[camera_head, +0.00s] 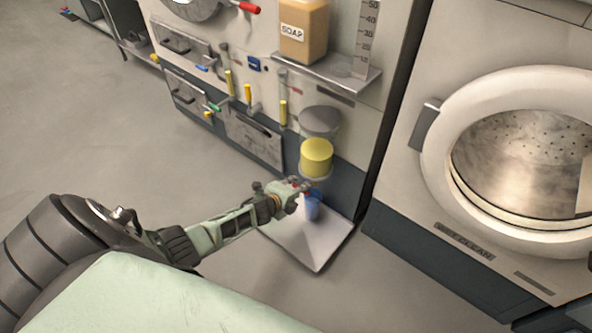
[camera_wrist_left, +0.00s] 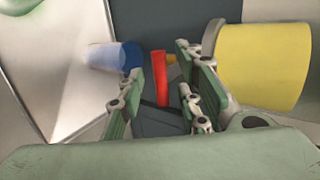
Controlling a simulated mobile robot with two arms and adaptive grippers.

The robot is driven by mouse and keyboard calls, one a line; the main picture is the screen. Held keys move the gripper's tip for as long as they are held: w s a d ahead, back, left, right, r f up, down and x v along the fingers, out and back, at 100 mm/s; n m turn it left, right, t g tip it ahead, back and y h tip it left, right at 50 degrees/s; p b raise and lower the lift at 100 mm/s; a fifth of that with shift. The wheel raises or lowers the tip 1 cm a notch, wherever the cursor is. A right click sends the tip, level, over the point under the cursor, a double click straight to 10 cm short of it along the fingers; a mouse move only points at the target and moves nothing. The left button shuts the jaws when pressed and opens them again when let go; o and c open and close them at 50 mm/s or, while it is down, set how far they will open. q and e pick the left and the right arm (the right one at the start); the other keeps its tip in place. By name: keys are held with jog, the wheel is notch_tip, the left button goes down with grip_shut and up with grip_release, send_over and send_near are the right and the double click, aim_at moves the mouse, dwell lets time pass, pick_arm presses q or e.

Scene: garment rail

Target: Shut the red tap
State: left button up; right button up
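The red tap (camera_wrist_left: 161,80) shows in the left wrist view as a narrow red bar between the two fingers of my left gripper (camera_wrist_left: 160,88). The fingers are apart, with gaps on both sides of the bar. In the head view my left gripper (camera_head: 301,187) is low by the machine's front, just below the yellow cap, and mostly covers the tap. My right gripper is in neither view.
A yellow round cap (camera_head: 316,155) is close to the gripper, at right in the wrist view (camera_wrist_left: 265,65). A blue cylinder (camera_head: 312,209) is close by, over a pale tray (camera_head: 310,245). Other coloured handles and a soap bottle (camera_head: 303,32) are higher up.

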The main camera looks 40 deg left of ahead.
pick_arm(q)
jog(key=shift+s, duration=0.1)
jog(key=v, duration=1.1)
jog(key=shift+s+r, duration=0.25)
jog(key=shift+s, duration=0.1)
